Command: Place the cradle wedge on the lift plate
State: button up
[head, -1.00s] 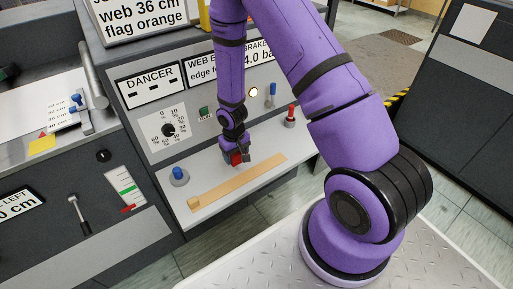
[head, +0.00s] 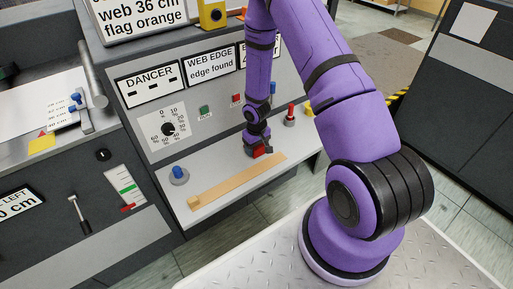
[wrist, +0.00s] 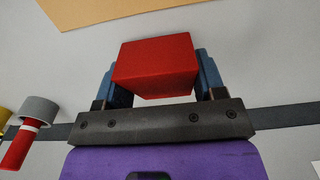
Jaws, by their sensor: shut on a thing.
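My gripper (head: 257,146) is shut on a small red block (head: 261,151), which I take to be the cradle wedge. In the wrist view the red block (wrist: 155,67) sits between the two blue fingers of my gripper (wrist: 159,75). In the head view it hangs over the light grey shelf (head: 215,200), just behind the right part of a tan strip. I cannot tell whether its underside touches the shelf. I cannot make out which surface is the lift plate.
The tan strip (head: 235,183) lies along the shelf. A blue knob (head: 178,172) stands at the shelf's left end, and a red-topped post (head: 290,115) stands right of my gripper. The panel behind carries a dial (head: 168,129) and signs. My arm hides part of the panel.

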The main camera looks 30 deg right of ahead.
jog(key=shift+f, duration=0.2)
jog(key=o, duration=0.6)
jog(key=shift+c, duration=0.2)
jog(key=o, duration=0.4)
